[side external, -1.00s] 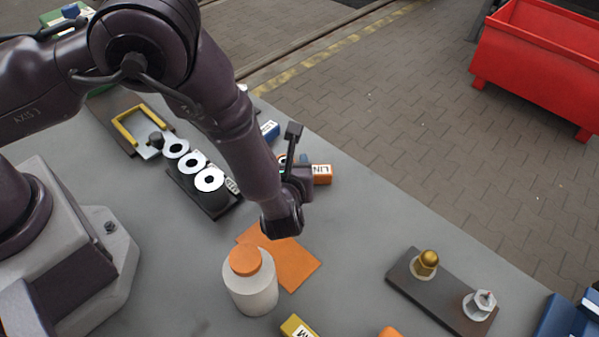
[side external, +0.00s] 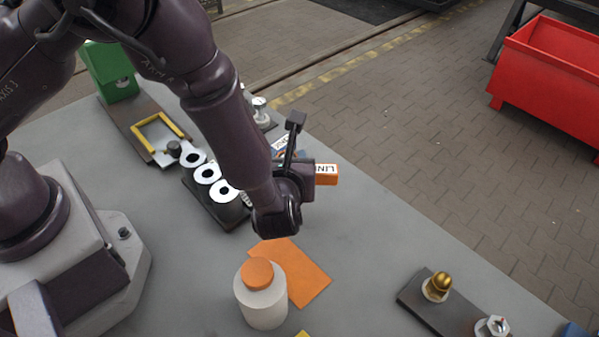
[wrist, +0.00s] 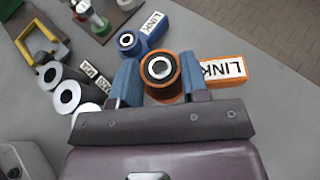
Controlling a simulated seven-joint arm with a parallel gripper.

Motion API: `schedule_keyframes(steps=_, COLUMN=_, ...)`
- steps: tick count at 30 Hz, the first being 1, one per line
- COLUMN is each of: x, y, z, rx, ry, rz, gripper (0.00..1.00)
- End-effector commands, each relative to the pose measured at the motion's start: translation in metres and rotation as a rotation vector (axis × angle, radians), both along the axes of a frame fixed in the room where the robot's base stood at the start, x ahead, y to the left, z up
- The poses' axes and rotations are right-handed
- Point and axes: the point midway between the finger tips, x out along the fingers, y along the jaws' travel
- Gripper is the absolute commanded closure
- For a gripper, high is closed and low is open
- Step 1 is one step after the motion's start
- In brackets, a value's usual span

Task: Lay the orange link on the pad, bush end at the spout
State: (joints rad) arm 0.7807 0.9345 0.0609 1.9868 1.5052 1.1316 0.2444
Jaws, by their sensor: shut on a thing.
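The orange link (side external: 326,174) carries a white LINK label and sticks out to the right past my gripper. In the wrist view its round bush end (wrist: 160,72) sits between the blue fingers of my gripper (wrist: 162,82), and its labelled body (wrist: 228,70) extends right. My gripper is shut on it. In the side view the fingers are mostly hidden behind the wrist. The flat orange pad (side external: 300,275) lies on the grey table, in front of and below my gripper. A white bottle (side external: 262,306) with an orange cap covers its left edge. I cannot make out a spout.
A blue link (wrist: 144,33) lies close behind the orange one. A rack of white-faced rings (side external: 212,190) and a yellow frame (side external: 160,130) stand left. A dark plate (side external: 440,305) with a brass dome nut is at right.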

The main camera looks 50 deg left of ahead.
Motion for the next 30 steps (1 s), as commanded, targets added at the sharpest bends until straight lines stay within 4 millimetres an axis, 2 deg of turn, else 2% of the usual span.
schedule_keyframes(steps=1, x=-0.009, y=0.002, z=0.015, rx=-0.002, ry=-0.008, rz=-0.002, gripper=1.0)
schedule_keyframes(steps=4, x=-0.026, y=0.008, z=0.036, rx=-0.002, ry=-0.008, rz=-0.002, gripper=1.0)
schedule_keyframes(steps=6, x=-0.044, y=0.014, z=0.042, rx=0.0, ry=-0.003, rz=-0.003, gripper=1.0)
schedule_keyframes(steps=12, x=-0.083, y=0.027, z=0.06, rx=-0.001, ry=-0.004, rz=-0.002, gripper=1.0)
schedule_keyframes(steps=18, x=-0.104, y=0.033, z=0.068, rx=0.0, ry=-0.004, rz=-0.006, gripper=1.0)
schedule_keyframes(steps=23, x=-0.101, y=0.023, z=0.067, rx=0.0, ry=-0.004, rz=-0.102, gripper=1.0)
schedule_keyframes(steps=27, x=-0.075, y=0.011, z=0.07, rx=-0.002, ry=-0.007, rz=-0.248, gripper=1.0)
schedule_keyframes(steps=30, x=-0.046, y=0.015, z=0.079, rx=-0.003, ry=-0.01, rz=-0.335, gripper=1.0)
